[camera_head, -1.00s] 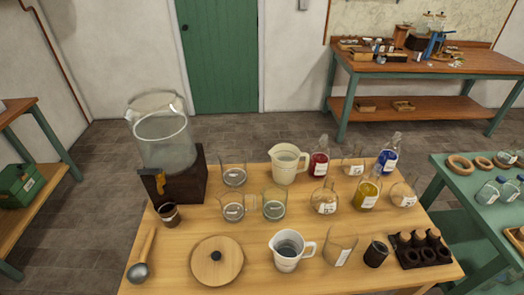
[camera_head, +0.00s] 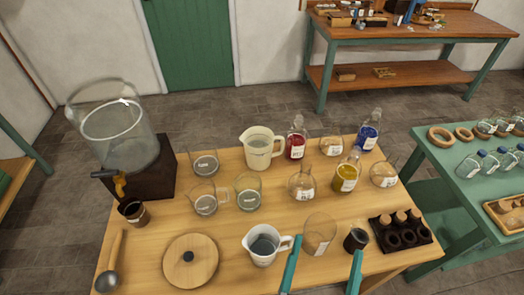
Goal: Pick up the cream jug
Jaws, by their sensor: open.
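The cream jug (camera_head: 260,148) stands upright at the back middle of the wooden table (camera_head: 225,262), its handle toward the right. A second, whiter jug (camera_head: 265,245) with grey contents stands near the front of the table, its handle also to the right. My gripper (camera_head: 322,258) shows at the bottom edge as two green fingers, spread apart with nothing held between them. It is in front of and to the right of the cream jug, well apart from it.
Glass beakers (camera_head: 248,192) stand just in front of the cream jug. A red bottle (camera_head: 296,140) is close on its right, with yellow (camera_head: 347,172) and blue (camera_head: 368,132) bottles beyond. A clear beaker (camera_head: 319,234) and a dark cup (camera_head: 356,240) are near my fingers. A large glass vessel (camera_head: 115,130) stands left.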

